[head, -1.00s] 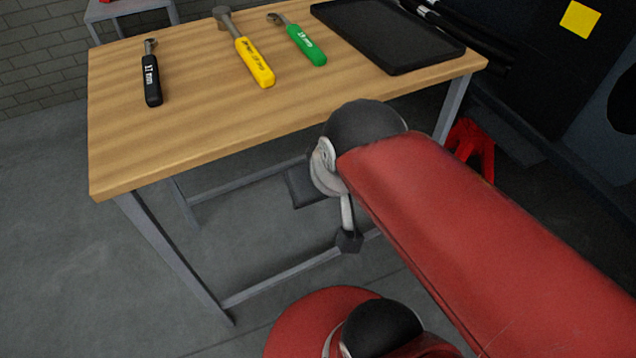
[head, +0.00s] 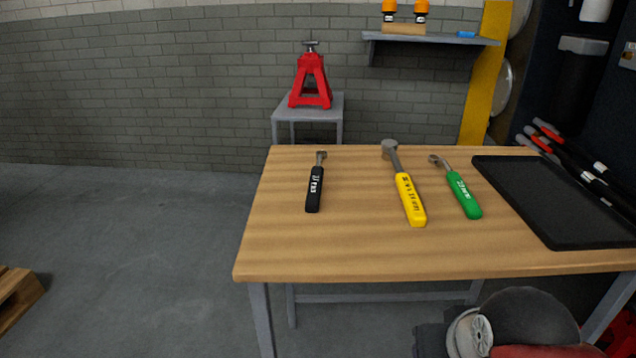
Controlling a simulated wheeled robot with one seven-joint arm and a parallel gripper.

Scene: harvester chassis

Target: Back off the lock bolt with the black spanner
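The black spanner (head: 315,187) lies on the left part of the wooden bench top (head: 345,255), its handle toward me and its metal head pointing away. Its handle carries white lettering. A yellow-handled tool (head: 410,200) and a green-handled spanner (head: 463,193) lie to its right on the same bench. The lock bolt is not seen. My red and black arm shows only at the bottom right, below the bench edge. My gripper is not in view.
A black tray (head: 560,205) covers the bench's right side. A red jack stand (head: 311,80) stands on a small grey table (head: 308,112) behind the bench. A wall shelf (head: 430,40) holds orange-topped items. The floor at left is clear up to a wooden pallet (head: 18,292).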

